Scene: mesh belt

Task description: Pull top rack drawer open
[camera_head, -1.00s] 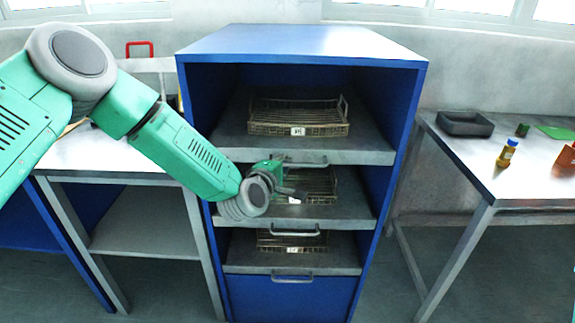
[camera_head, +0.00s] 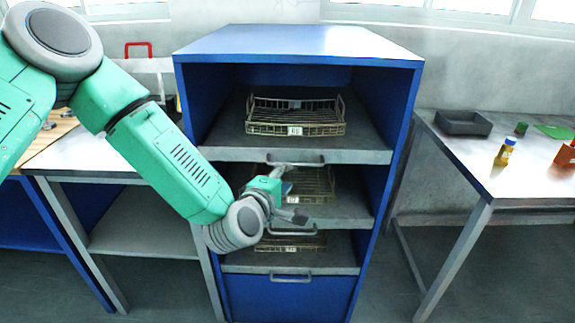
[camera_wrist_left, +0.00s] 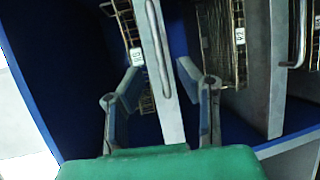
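The blue rack cabinet (camera_head: 300,42) holds several grey pull-out drawers, one above another. The top drawer (camera_head: 345,156) carries a wire basket (camera_head: 300,118) and has a metal handle (camera_head: 308,163) on its front edge. My left gripper (camera_head: 294,190) is in front of the cabinet, just below the top drawer's front. In the left wrist view its fingers (camera_wrist_left: 160,88) are spread, with the top drawer's front (camera_wrist_left: 168,105) and handle (camera_wrist_left: 159,45) lying across the gap between them. I see no clear contact. The right gripper is not in view.
The middle drawer (camera_head: 340,213) and lower drawer (camera_head: 340,262) have baskets and handles too, close below the gripper. A table (camera_head: 85,160) stands at the left.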

